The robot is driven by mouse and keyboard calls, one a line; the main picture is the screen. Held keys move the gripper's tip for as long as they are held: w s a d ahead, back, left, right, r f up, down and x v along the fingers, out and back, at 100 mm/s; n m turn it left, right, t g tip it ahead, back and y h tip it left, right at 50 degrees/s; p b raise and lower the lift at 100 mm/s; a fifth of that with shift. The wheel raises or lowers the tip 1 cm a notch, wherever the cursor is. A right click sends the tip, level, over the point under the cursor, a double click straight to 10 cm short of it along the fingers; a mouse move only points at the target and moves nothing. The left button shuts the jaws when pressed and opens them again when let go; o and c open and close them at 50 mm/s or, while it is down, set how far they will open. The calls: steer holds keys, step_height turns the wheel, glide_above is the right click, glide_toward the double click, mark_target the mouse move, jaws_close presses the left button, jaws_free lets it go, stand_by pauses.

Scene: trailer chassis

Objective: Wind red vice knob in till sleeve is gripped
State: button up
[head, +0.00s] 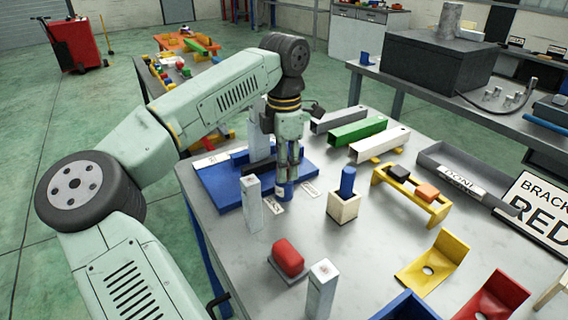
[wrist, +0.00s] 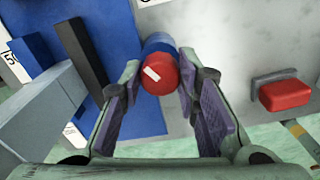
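The red round knob (wrist: 159,76) with a white mark shows in the wrist view, ahead of and between my fingertips. A blue cylinder (wrist: 157,43) sits directly behind it; I cannot tell whether this is the sleeve or part of the vice. In the head view my gripper (head: 288,178) points down over the blue cylinder (head: 284,192) at the edge of a blue base plate (head: 226,192), and the knob is hidden there. In the wrist view my gripper (wrist: 160,82) has its fingers apart, one on each side of the knob. I see no clear contact.
Grey posts (head: 251,205) and a red block on a grey stand (head: 288,257) are near my gripper. A wooden block with a blue peg (head: 344,205), a yellow rack (head: 409,188) and a DONE tray (head: 455,172) stand to the right. Coloured bars lie behind.

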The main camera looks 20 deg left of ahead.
steer(key=o, duration=0.5)
steer(key=shift+c, duration=0.2)
step_height(320, 180, up, 12)
stand_by(0.4)
